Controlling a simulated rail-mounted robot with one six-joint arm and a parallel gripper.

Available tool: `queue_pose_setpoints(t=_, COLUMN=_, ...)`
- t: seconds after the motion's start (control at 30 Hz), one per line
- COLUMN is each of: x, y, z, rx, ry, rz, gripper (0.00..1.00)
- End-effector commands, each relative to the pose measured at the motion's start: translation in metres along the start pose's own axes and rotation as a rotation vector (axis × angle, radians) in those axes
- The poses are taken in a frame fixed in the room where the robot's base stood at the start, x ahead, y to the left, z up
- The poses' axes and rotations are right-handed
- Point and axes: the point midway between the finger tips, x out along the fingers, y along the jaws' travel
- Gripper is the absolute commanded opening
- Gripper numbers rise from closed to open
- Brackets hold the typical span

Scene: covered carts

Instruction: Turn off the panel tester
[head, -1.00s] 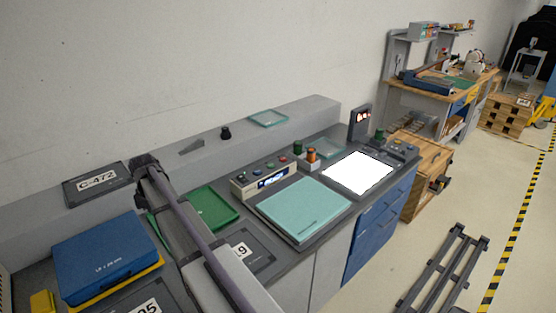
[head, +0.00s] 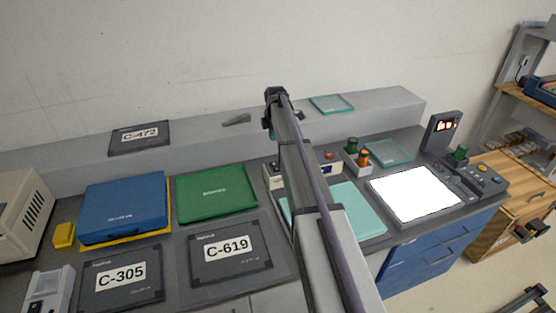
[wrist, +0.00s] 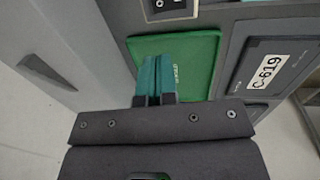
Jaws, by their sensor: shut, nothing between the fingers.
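A low console (head: 330,168) with a small display and buttons stands behind a teal plate (head: 352,210), partly hidden by my arm. To its right is a bright white lit panel (head: 413,194) with an upright display (head: 441,131) behind it. I cannot tell which of these is the panel tester. In the wrist view, my gripper (wrist: 157,64) is shut and empty in front of the green tray (wrist: 200,60). A black rocker switch (wrist: 165,5) shows at that view's top edge, on a pale plate of a grey housing. My fingers are apart from it. In the head view, my fingertips are hidden.
The green tray (head: 216,192), blue box (head: 123,205) and dark C-619 (head: 232,275) and C-305 (head: 120,290) cases lie to the left. Orange and green knobs (head: 361,158) stand beside the lit panel. A grey ledge (head: 385,108) runs along the wall.

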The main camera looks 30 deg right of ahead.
Motion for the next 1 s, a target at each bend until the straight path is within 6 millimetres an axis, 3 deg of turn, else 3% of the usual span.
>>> queue_pose_setpoints(t=0.23, x=0.002, y=0.000, z=0.001, rx=0.003, ry=0.000, rz=0.000, gripper=0.00)
queue_pose_setpoints(t=0.37, x=0.012, y=-0.001, z=0.001, rx=0.004, ry=0.000, rz=0.000, gripper=0.00)
queue_pose_setpoints(t=0.9, x=0.124, y=-0.001, z=0.001, rx=0.005, ry=0.000, rz=0.000, gripper=0.00)
queue_pose_setpoints(t=1.0, x=0.137, y=-0.001, z=0.001, rx=0.005, ry=0.000, rz=0.000, gripper=0.00)
